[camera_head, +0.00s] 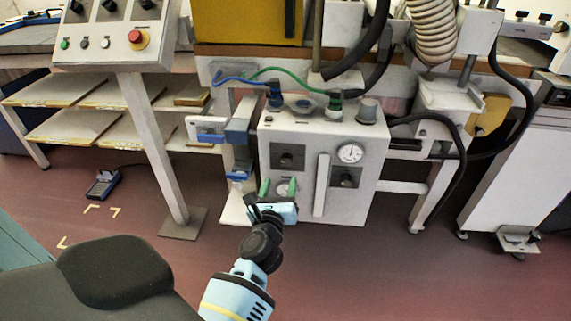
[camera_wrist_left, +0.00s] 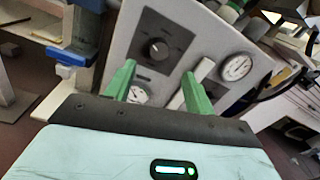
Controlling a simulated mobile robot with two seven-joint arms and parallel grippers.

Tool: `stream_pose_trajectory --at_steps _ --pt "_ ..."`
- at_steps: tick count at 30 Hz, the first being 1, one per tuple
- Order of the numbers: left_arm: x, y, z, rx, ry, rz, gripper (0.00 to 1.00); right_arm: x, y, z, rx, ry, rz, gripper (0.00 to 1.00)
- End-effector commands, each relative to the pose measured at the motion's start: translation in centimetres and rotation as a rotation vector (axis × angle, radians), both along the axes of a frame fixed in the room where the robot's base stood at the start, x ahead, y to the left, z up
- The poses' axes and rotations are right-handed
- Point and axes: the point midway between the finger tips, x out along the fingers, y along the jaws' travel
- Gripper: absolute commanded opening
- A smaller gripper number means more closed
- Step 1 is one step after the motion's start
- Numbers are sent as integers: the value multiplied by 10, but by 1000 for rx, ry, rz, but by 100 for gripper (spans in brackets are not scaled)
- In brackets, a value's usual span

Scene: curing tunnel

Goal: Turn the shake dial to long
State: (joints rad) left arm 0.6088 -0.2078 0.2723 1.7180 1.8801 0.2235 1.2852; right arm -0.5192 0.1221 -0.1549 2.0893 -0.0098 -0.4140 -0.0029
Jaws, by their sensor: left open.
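A white machine box (camera_head: 318,205) carries two black dials on dark square plates. The upper left dial (camera_head: 287,159) also shows in the left wrist view (camera_wrist_left: 158,49), just beyond the fingertips. The lower right dial (camera_head: 346,177) sits under a round gauge. The labels are too small to read, so I cannot tell which is the shake dial. My left gripper (camera_head: 279,187) is open and empty, with green fingers in front of the panel, below the upper left dial. Its fingers also show in the left wrist view (camera_wrist_left: 157,82). My right gripper is not in view.
A white vertical bar (camera_head: 321,185) stands between the dials, with a round gauge (camera_head: 350,153) to its right. A smaller round face lies partly behind the fingers. Blue-and-white brackets (camera_head: 207,127) stick out left of the box. A control pedestal (camera_head: 150,140) stands further left.

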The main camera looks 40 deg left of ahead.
Motion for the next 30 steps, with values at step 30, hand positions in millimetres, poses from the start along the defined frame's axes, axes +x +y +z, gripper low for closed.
stream_pose_trajectory --at_steps 30 --pt "68 37 1 2 0 0 50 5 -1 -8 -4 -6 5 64"
